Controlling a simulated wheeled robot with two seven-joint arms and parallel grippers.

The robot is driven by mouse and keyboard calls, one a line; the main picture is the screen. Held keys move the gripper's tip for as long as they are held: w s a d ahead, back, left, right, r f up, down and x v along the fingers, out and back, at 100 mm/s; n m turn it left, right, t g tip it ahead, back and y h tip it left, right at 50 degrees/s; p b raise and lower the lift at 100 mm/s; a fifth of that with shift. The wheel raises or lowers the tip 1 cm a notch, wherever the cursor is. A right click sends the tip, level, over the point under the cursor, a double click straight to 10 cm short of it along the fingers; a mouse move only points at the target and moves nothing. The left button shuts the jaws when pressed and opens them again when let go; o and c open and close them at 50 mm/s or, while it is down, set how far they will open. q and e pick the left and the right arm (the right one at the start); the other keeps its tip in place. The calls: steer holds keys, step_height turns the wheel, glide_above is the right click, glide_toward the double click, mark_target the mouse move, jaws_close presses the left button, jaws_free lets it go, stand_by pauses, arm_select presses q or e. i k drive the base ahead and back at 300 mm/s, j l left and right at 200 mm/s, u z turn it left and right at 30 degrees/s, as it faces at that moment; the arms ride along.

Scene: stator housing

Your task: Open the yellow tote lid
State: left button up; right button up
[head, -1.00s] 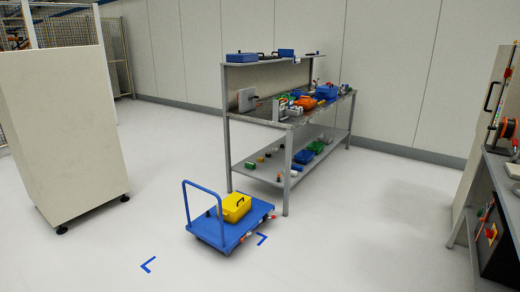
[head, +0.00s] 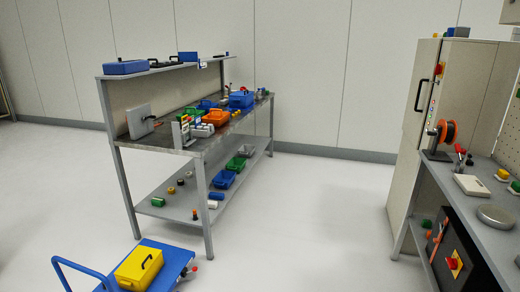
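The yellow tote (head: 138,270) sits on a blue platform trolley (head: 178,262) at the lower left of the head view. A dark handle shows on top of its yellow lid, which looks closed. The trolley's blue push handle (head: 78,264) rises to the left of the tote, and the trolley's lower part is cut off by the frame edge. Neither of my grippers is in view.
A grey workbench (head: 165,140) with blue, green and orange bins stands behind the trolley. A second bench (head: 478,222) and a tall cabinet (head: 418,150) stand at the right. The floor (head: 310,225) between them is clear.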

mark_target(134, 268)
steer(key=i+u, duration=0.25)
steer(key=i, duration=0.6)
steer(key=i+l+u, duration=0.1)
steer(key=i+u, duration=0.2)
steer(key=i, duration=0.6)
steer(key=u, duration=1.05)
steer(key=i+l+u, duration=0.15)
steer(key=l, duration=0.2)
steer(key=i+l+u, duration=0.15)
steer(key=l, duration=0.25)
steer(key=i+l+u, duration=0.15)
steer(key=l, duration=0.2)
steer(key=i+l+u, duration=0.15)
steer(key=l, duration=0.3)
steer(key=i, duration=0.05)
